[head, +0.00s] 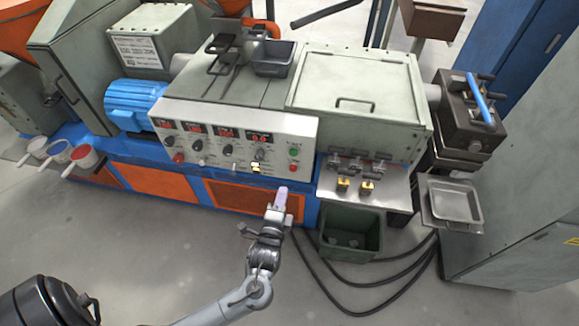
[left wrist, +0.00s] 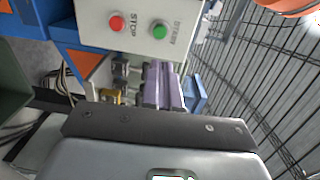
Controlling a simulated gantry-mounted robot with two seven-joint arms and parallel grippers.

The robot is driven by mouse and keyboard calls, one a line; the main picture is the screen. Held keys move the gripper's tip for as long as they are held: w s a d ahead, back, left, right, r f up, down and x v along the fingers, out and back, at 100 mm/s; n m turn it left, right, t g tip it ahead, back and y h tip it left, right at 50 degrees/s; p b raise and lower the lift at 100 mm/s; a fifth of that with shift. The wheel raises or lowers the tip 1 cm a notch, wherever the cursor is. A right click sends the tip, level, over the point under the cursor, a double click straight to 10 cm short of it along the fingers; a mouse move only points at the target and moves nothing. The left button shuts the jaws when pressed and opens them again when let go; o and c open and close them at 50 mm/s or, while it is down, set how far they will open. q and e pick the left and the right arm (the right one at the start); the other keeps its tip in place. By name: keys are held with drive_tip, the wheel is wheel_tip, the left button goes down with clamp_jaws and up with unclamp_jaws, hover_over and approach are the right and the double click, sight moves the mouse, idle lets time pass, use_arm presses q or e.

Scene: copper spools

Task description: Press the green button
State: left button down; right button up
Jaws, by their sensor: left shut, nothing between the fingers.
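The green button (head: 294,152) is on the right end of the white control panel (head: 228,128), above a red button (head: 293,168). In the left wrist view the green button (left wrist: 159,31) is labelled START, and the red button (left wrist: 117,23) beside it is labelled STOP. My left gripper (head: 281,192) is shut and empty, with purple-grey fingers. It is in front of and below the panel, apart from the buttons. The shut fingers also show in the left wrist view (left wrist: 163,86), below the green button in the picture. My right gripper is not in view.
A dark green bin (head: 350,236) stands on the floor right of my left gripper, with black cables near it. A metal shelf (head: 372,189) with small yellow-tipped parts juts out right of the panel.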

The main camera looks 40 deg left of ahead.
sight(293, 154)
use_arm(q)
drive_tip(key=b+x, duration=0.4)
drive_tip(key=x, duration=1)
drive_tip(key=shift+f, duration=0.1)
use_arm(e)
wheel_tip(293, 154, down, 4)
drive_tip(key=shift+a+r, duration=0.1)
